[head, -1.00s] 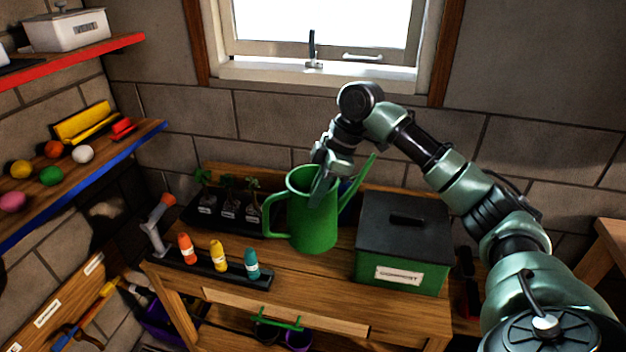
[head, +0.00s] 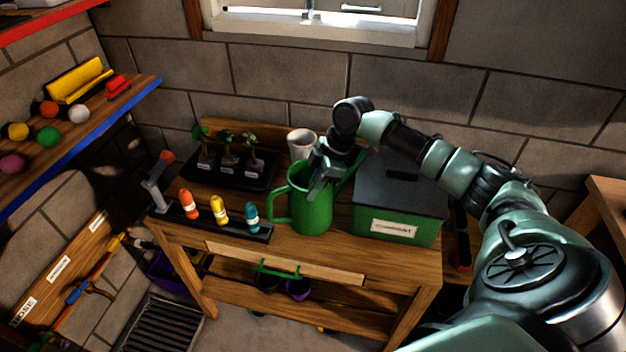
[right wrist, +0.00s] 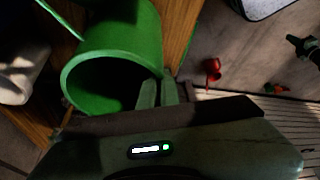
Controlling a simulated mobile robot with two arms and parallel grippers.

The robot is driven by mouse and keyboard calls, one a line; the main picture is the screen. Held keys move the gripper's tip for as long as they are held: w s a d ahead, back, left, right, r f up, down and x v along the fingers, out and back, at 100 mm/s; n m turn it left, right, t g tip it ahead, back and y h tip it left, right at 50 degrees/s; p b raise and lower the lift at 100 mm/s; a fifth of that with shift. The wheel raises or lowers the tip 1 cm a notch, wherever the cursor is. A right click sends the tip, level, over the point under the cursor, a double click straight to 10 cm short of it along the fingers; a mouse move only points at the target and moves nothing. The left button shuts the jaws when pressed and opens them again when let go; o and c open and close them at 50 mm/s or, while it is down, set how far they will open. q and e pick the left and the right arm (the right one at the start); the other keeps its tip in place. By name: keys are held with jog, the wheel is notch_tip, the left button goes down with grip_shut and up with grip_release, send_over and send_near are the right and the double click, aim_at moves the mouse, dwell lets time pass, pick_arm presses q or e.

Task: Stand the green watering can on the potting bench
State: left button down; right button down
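The green watering can (head: 310,212) is upright at the front middle of the potting bench (head: 330,246), left of the compost bin. Its base appears to rest on the bench top; any small gap there cannot be told. Its handle points left, and its spout is partly hidden behind my right gripper (head: 320,187). In the right wrist view the two fingers (right wrist: 158,95) are close together at the rim of the can (right wrist: 118,38), one inside and one outside, shut on its wall. My left gripper is not in view.
The compost bin (head: 398,212) stands close right of the can. A white mug (head: 301,144) is behind it. A seedling tray (head: 228,172) is at the back left, and a rack with three small bottles (head: 220,212) is at the front left. Bare bench shows around the can.

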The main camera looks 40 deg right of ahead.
jog(key=shift+w+r, duration=0.1)
jog(key=c, duration=1.6)
grip_release()
jog(key=shift+c, duration=0.2)
jog(key=shift+s+a, duration=0.1)
jog(key=shift+s, duration=0.1)
jog(key=shift+r, duration=0.15)
jog(key=b+v, duration=0.2)
jog(key=v, duration=0.9)
jog(key=shift+s+d+r, duration=0.1)
jog(key=shift+d+r, duration=0.1)
jog(key=shift+r, duration=0.1)
